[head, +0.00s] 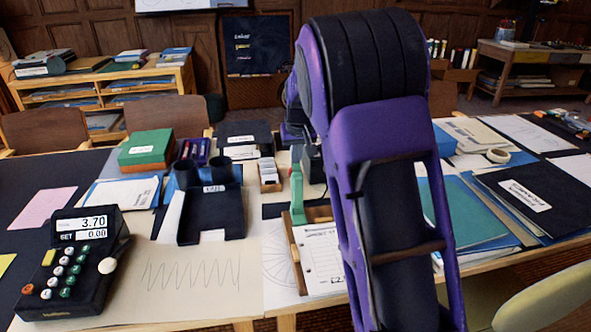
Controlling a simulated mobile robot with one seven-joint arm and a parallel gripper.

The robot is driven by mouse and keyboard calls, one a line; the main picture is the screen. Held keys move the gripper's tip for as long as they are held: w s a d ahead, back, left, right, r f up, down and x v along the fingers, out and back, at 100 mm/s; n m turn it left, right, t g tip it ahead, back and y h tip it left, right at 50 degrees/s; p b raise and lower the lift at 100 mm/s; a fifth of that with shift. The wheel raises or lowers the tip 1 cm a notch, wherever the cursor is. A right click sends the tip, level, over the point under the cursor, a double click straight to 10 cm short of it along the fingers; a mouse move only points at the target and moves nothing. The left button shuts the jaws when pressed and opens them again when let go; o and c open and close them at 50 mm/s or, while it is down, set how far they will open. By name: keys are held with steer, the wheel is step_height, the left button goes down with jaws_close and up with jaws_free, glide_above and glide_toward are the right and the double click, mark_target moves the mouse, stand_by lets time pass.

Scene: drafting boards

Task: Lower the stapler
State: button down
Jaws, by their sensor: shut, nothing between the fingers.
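A green upright piece (296,190), which looks like the stapler, stands at the upper left corner of a clipboard with a white form (321,258). It is tall and narrow. Its base and any hinge are too small to tell. My gripper (311,164) shows only in part, as a dark grey shape between the green piece and my large purple arm, just right of the green piece's top. It is shut and empty. My arm hides the rest of it, and I cannot tell whether it touches the green piece.
A calculator-like device (75,262) stands at the left front. A black tray (212,213) and a green box (146,150) are left of the green piece. Folders (465,212) and a tape roll (498,156) lie at the right. The zigzag-marked paper (190,277) is mostly bare.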

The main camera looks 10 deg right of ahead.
mark_target(297, 173)
steer(key=shift+s, duration=1.75)
step_height(297, 173, up, 6)
steer(key=p, duration=0.4)
steer(key=shift+r+p, duration=0.1)
steer(key=shift+p, duration=0.2)
